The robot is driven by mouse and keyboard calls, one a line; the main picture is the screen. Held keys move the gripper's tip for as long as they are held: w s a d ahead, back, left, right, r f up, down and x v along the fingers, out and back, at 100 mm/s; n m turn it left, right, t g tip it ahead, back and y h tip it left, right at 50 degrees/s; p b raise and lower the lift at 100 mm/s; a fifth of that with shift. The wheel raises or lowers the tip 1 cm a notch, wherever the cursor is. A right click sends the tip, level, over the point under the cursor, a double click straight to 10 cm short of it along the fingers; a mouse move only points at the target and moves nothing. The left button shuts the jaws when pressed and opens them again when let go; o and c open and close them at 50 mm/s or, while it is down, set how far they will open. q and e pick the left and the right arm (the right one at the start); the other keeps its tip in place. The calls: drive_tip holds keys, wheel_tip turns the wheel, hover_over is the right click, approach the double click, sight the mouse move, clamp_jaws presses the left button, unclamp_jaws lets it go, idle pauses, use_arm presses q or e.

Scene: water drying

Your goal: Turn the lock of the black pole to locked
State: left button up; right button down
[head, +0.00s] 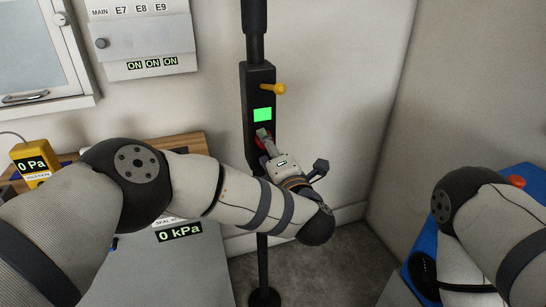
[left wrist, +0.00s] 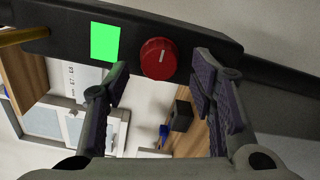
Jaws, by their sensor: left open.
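The black pole (head: 263,275) stands upright in front of the wall, with a black box (head: 258,80) on it. The box carries a lit green screen (head: 263,114) and a yellow handle (head: 277,88) sticking out to the right. Below the screen is a round red knob, mostly hidden by my gripper in the head view; in the left wrist view the red knob (left wrist: 158,60) shows a short white mark. My left gripper (left wrist: 163,66) is open, with its fingers apart on either side of the knob. I cannot tell whether they touch it. My right gripper is out of view.
A wall panel (head: 145,45) with ON labels hangs at upper left. A yellow gauge (head: 34,160) reading 0 kPa and a grey unit (head: 185,262) reading 0 kPa are at left. A blue unit (head: 520,176) with a red button stands at right.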

use_arm(q)
drive_tip(key=v, duration=1)
drive_tip(key=shift+s+d, duration=0.15)
drive_tip(key=shift+s, duration=0.2)
drive_tip(key=s+a+f+m+g+h, duration=0.45)
drive_tip(key=s+f+m, duration=0.4)
drive_tip(key=f, duration=0.45)
drive_tip(key=s+a+f+m+g+h, duration=0.3)
drive_tip(key=s+a+f+m+g, duration=0.35)
drive_tip(key=f, duration=0.65)
drive_tip(key=s+a+m+g+y, duration=0.1)
drive_tip(key=s+a+m+g, duration=0.3)
drive_tip(key=s, duration=1)
drive_tip(key=s+a+f+m+g+y, duration=0.1)
drive_tip(key=s+a+m+g, duration=0.3)
drive_tip(key=s+a, duration=0.6)
drive_tip(key=s+m, duration=0.1)
drive_tip(key=s, duration=0.3)
drive_tip(key=shift+s+a+f+g+p, duration=0.15)
drive_tip(key=shift+s+a+g+p, duration=0.15)
drive_tip(key=shift+g+p, duration=0.1)
